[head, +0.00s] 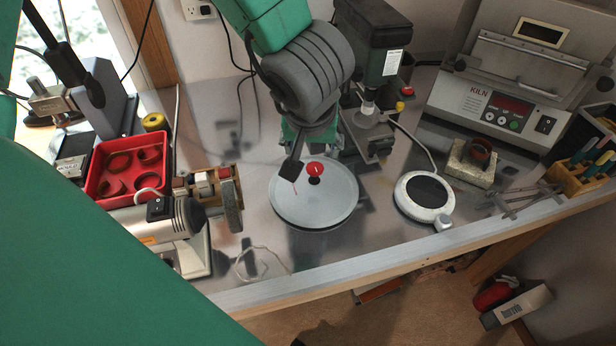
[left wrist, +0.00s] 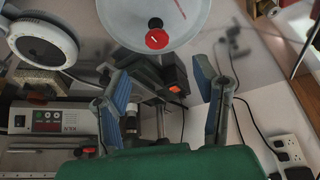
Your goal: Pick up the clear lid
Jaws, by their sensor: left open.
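The clear lid (head: 338,205) is a pale round disc with a red knob (head: 315,169) on a black stem. It lies flat over the metal bench top near the front edge; what is under it I cannot tell. My left gripper (head: 308,165) is just behind and above the lid, with one dark fingertip beside the knob. In the left wrist view, the lid (left wrist: 185,18) and knob (left wrist: 157,39) are beyond my two spread, blue-padded fingers (left wrist: 162,88). The gripper is open, with nothing between its fingers. My right gripper is not in view.
A drill press (head: 375,60) stands close behind the lid. A white round hot plate (head: 423,197) is to its right, and a kiln (head: 510,95) is at the back right. A motor tool (head: 183,215) and a red tray (head: 101,170) are to the left.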

